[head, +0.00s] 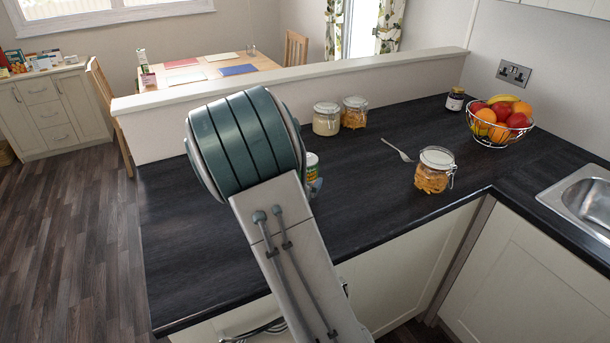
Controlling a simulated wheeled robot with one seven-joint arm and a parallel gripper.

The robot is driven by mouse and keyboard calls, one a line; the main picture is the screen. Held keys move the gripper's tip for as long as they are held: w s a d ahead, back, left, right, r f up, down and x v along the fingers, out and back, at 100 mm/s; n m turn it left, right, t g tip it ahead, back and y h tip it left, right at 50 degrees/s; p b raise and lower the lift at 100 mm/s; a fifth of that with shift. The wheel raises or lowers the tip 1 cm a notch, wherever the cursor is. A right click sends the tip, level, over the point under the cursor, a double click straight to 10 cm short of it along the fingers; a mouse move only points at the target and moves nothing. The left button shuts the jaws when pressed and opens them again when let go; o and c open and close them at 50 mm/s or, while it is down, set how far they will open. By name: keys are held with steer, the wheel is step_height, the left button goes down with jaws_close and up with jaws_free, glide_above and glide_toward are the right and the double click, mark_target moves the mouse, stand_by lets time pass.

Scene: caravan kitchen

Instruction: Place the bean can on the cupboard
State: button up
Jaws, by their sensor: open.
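The dark worktop (210,255) holds two lidded jars (326,120), a jar of orange pieces (433,172), a fork (398,150), a dark jar (455,99) and a fruit basket (499,124). A low partition (290,82) edges it. Open floor (60,220) lies left.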

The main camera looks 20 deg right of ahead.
steer(key=shift+r+p+x, duration=0.2)
steer(key=shift+p+x, duration=0.35)
steer(key=shift+x, duration=2.55)
steer(key=c, duration=1.4)
steer(key=shift+c, duration=0.6)
steer(key=shift+r, duration=0.2)
